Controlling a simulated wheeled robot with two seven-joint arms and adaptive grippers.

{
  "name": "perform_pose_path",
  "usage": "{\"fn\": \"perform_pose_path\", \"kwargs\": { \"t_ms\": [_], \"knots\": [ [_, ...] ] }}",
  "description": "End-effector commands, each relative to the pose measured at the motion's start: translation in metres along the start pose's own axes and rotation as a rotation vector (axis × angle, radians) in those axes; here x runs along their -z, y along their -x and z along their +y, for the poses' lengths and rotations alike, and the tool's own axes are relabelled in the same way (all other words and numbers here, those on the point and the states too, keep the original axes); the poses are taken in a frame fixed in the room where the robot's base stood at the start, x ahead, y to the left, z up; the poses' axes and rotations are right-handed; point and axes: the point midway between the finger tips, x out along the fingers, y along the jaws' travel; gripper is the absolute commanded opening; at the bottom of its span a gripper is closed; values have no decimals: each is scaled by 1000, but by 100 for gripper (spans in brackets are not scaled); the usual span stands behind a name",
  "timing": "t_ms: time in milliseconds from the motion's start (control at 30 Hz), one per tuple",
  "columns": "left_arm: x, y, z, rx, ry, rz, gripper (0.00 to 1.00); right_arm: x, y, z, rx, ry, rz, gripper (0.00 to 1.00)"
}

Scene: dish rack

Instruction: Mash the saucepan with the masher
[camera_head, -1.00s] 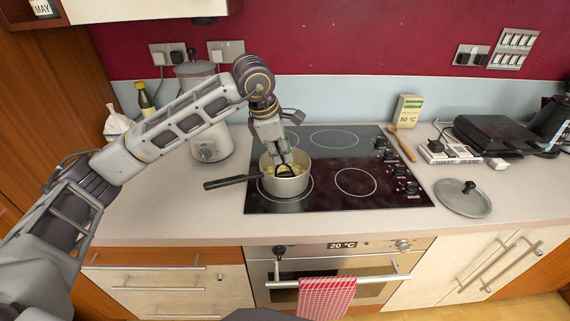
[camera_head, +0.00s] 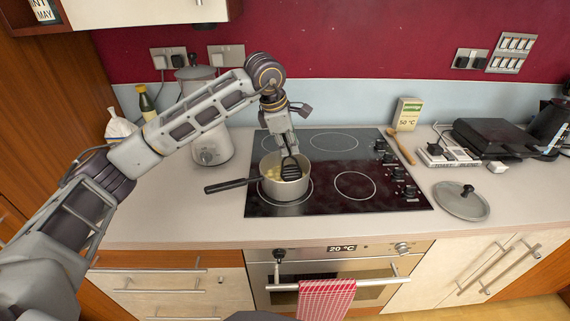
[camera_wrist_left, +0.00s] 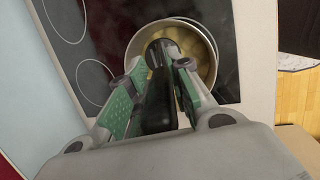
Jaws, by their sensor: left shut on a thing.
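A metal saucepan (camera_head: 284,187) with a black handle pointing left stands on the front left ring of the hob. Yellowish chunks lie inside it, and it also shows in the left wrist view (camera_wrist_left: 205,42). My left gripper (camera_head: 288,150) is above the pan, shut on the black masher (camera_head: 290,168). The masher's slotted black head shows tilted at the pan's right inner side, near rim height. In the left wrist view the masher's dark handle (camera_wrist_left: 158,100) lies between the green-padded fingers of the gripper (camera_wrist_left: 155,90). My right gripper is out of view.
The black hob (camera_head: 340,170) has free rings behind and right of the pan. A lid (camera_head: 462,202) and a wooden spoon (camera_head: 401,147) lie to the right. A blender-like appliance (camera_head: 208,140) stands behind left. A checked towel (camera_head: 326,299) hangs on the oven handle.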

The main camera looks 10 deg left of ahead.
Motion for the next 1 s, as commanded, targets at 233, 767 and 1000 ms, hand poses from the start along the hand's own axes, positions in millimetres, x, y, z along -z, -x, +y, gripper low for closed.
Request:
{"fn": "perform_pose_path", "kwargs": {
  "t_ms": [233, 767, 1000],
  "knots": [
    [-4, 0, 6, -1, 0, 0, 0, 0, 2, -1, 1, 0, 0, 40],
    [0, -13, 3, 0, 0, -1, 0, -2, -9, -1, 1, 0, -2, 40],
    [0, -12, 3, -1, 0, -1, 0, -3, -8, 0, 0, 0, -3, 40]
  ]
}}
